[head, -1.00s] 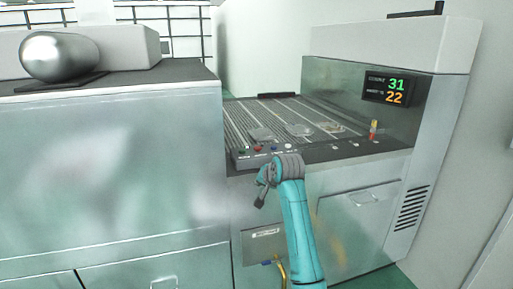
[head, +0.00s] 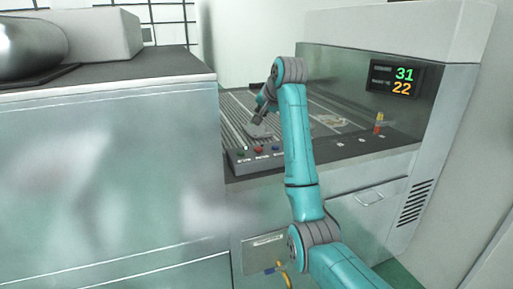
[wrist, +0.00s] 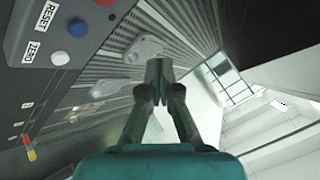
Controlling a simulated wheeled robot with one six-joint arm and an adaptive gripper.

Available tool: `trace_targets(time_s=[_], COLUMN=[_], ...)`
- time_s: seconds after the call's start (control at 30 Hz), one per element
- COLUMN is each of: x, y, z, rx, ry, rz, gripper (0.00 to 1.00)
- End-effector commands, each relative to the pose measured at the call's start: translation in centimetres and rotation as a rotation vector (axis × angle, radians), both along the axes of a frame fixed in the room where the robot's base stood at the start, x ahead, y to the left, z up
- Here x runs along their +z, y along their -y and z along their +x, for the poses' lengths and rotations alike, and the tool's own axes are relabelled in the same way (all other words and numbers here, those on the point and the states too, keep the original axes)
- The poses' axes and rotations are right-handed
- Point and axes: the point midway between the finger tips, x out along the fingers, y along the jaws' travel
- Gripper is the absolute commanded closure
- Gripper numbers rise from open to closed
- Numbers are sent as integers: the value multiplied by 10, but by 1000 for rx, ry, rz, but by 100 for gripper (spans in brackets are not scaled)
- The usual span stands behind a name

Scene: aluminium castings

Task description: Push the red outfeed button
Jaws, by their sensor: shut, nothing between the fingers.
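The red button (head: 258,149) sits on the dark front strip of the slatted conveyor, between a green button (head: 240,150) and a blue button (head: 277,149). In the wrist view part of the red button (wrist: 105,2) shows at the top edge, beside the blue button marked RESET and a white button (wrist: 60,58) marked ZERO. My gripper (head: 257,120) is shut and empty, above the slats and behind the button row. In the wrist view its fingertips (wrist: 157,68) are together, apart from the buttons. My arm hides the white button in the head view.
Flat metal castings lie on the slats, one (head: 260,131) close to my gripper and another (head: 330,120) farther right. A red-and-yellow signal light (head: 379,122) stands at the right. A display (head: 393,79) reads 31 and 22. A high grey counter (head: 100,82) stands at the left.

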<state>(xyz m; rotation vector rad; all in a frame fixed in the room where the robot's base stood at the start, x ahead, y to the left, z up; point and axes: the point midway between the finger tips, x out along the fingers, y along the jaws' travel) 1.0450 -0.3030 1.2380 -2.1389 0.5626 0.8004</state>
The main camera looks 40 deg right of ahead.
Motion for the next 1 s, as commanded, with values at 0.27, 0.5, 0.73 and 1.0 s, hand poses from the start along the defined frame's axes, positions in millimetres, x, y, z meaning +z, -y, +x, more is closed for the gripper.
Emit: trace_targets(time_s=[0.27, 0.5, 0.73, 1.0], x=[-6, -31, -61, -83], y=[0, 0, 0, 0], z=[0, 0, 0, 0], rx=[0, 1, 0, 0], ry=[-1, -1, -2, 0], rz=[0, 1, 2, 0], gripper=[100, 100, 100, 100])
